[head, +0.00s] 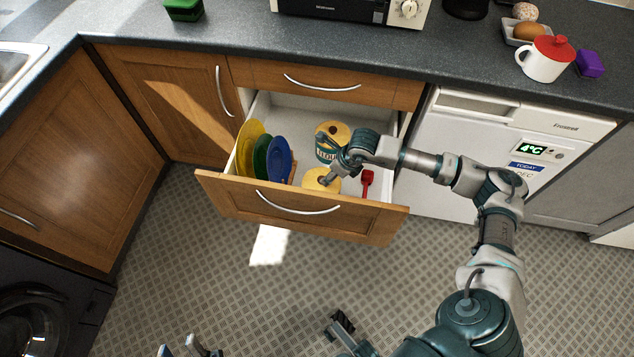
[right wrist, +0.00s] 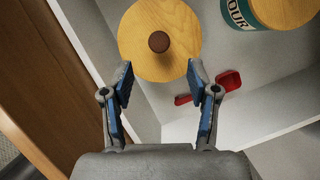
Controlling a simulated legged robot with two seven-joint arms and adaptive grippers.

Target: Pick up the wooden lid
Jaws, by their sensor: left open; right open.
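A round wooden lid with a dark brown knob (head: 314,186) is in the open drawer, near its front. The right wrist view shows this lid (right wrist: 180,60) from above; I cannot tell what is under it. A teal flour canister (head: 324,153) with a similar wooden top stands behind it and shows partly in the right wrist view (right wrist: 238,14). My right gripper (right wrist: 160,82) is open and empty, with its fingertips at the near edge of the lid, short of the knob. My left gripper (head: 182,349) is open at the bottom edge of the head view, away from the drawer.
Yellow, green and blue plates (head: 279,158) stand upright at the drawer's left. A red scoop (head: 368,180) lies to the right of the lid. The drawer front (head: 240,197) and side walls close in the space. A red-lidded mug (head: 544,62) stands on the counter.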

